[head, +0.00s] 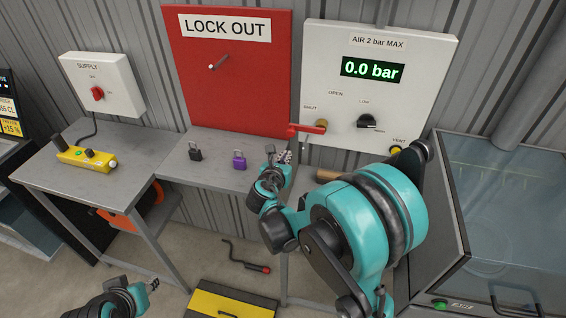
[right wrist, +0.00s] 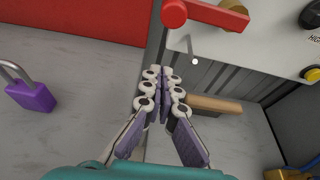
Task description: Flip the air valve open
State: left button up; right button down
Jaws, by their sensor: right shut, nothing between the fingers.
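The air valve's red lever (head: 308,128) sticks out to the left from its brass hub (head: 321,124) on the white air panel (head: 400,45). It lies roughly level, below the SHUT label; the OPEN label is higher up. The display (head: 372,69) reads 0.0 bar. In the right wrist view the red lever (right wrist: 208,12) is at the top, beyond the fingertips. My right gripper (head: 280,153) is shut and empty, below and left of the lever and apart from it; its fingers (right wrist: 163,80) are together. My left gripper (head: 152,285) is low at the left, its fingers too small to judge.
A black knob (head: 368,122) and yellow vent button (head: 396,151) sit right of the valve. A purple padlock (head: 239,160) and black padlock (head: 195,151) stand on the bench (head: 150,150). A brown handle-like piece (right wrist: 215,103) lies right of my fingers. A glass-topped cabinet (head: 510,190) stands right.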

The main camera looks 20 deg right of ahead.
aim_at(306, 132)
jog(key=w+d+r, duration=0.1)
jog(key=w+d+r+b, duration=0.1)
jog(key=w, duration=0.1)
jog(key=shift+w+d+r, duration=0.15)
jog(key=shift+d+r, duration=0.1)
jog(key=shift+r, duration=0.05)
jog(key=shift+r, duration=0.1)
dwell(0.4)
